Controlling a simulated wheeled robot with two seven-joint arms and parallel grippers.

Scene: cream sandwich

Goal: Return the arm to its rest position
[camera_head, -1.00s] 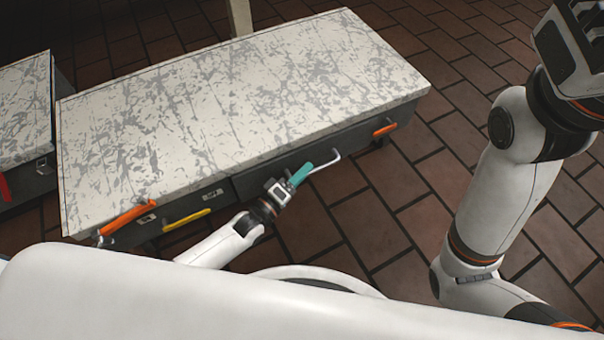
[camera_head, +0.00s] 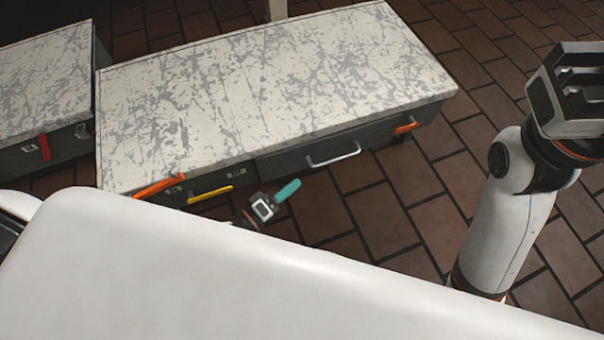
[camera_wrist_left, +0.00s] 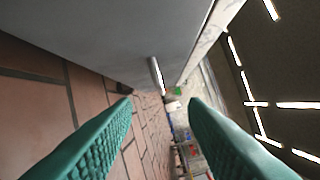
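My left gripper (camera_head: 288,190) has teal fingers and is beside the front of the marble-topped counter, over the brick floor. In the left wrist view its two teal fingers (camera_wrist_left: 161,103) stand apart with nothing between them, so it is open. Most of the left arm is hidden behind my white body. My right arm rises at the right of the head view. Its dark gripper end (camera_head: 572,90) is at the upper right, and its fingers do not show clearly.
The counter (camera_head: 270,80) has a drawer with a silver handle (camera_head: 333,156), plus orange (camera_head: 158,186) and yellow (camera_head: 208,194) handles. A second counter (camera_head: 45,85) with a red handle (camera_head: 44,146) stands at left. Brick floor (camera_head: 400,205) is clear between the counter and my right arm.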

